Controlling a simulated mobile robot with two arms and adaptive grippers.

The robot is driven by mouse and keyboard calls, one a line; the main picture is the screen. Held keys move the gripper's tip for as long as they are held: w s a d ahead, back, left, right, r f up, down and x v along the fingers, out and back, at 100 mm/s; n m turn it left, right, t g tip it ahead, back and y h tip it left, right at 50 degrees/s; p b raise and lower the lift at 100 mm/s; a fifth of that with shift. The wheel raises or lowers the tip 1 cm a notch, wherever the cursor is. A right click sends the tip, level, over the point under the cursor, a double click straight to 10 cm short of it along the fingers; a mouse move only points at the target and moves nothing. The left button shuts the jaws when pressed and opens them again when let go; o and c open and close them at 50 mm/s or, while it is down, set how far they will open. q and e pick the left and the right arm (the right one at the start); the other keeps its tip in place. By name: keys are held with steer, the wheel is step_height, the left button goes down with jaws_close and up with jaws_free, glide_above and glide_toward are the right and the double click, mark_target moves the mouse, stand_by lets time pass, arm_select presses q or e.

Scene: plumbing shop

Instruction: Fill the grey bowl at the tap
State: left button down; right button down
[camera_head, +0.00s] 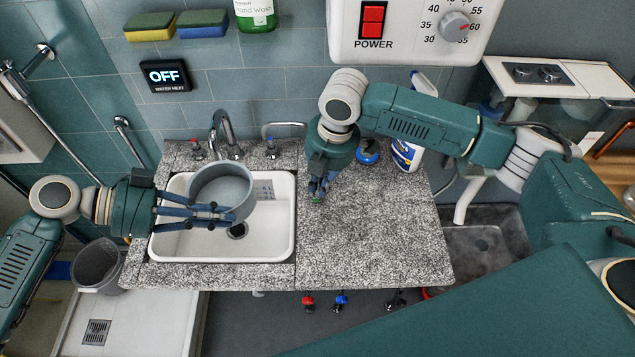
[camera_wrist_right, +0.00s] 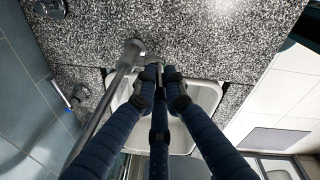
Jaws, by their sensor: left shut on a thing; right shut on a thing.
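The grey bowl (camera_head: 205,183) is in my left gripper (camera_head: 228,212), which is shut on its right front side. The bowl is over the white sink (camera_head: 272,243), roughly level. The curved metal tap (camera_head: 222,128) stands behind it, its spout end close to the bowl's back rim; I see no water stream. A red-marked knob (camera_head: 197,149) and a blue-marked knob (camera_head: 272,149) flank the tap. My right gripper (camera_head: 317,194) points down over the counter, right of the sink. Its fingers close together in the right wrist view (camera_wrist_right: 158,78); a small green spot shows there, the held thing unclear.
The speckled counter (camera_head: 380,235) is mostly clear in front. A spray bottle (camera_head: 408,152) and a blue round item (camera_head: 368,151) stand behind my right arm. A wall display (camera_head: 165,76) reads OFF. A grey bucket (camera_head: 97,265) stands lower left.

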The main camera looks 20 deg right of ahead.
steer(key=d+y, duration=0.1)
steer(key=y, duration=0.1)
steer(key=s+d+f+t+y, duration=0.1)
steer(key=y, duration=0.2)
steer(key=shift+s+d+f+t, duration=0.1)
steer(key=shift+d+f+t, duration=0.05)
steer(key=shift+d+t, duration=0.15)
steer(key=y, duration=0.1)
steer(key=d+f+y, duration=0.1)
steer(key=shift+s+t+y, duration=0.1)
steer(key=shift+t+y, duration=0.3)
steer(key=shift+d+f+t+y, duration=0.3)
steer(key=shift+t+y, duration=0.1)
steer(key=shift+y, duration=0.5)
steer(key=shift+r, duration=0.1)
steer(key=c, duration=1.8)
jaws_free()
steer(key=shift+d, duration=0.15)
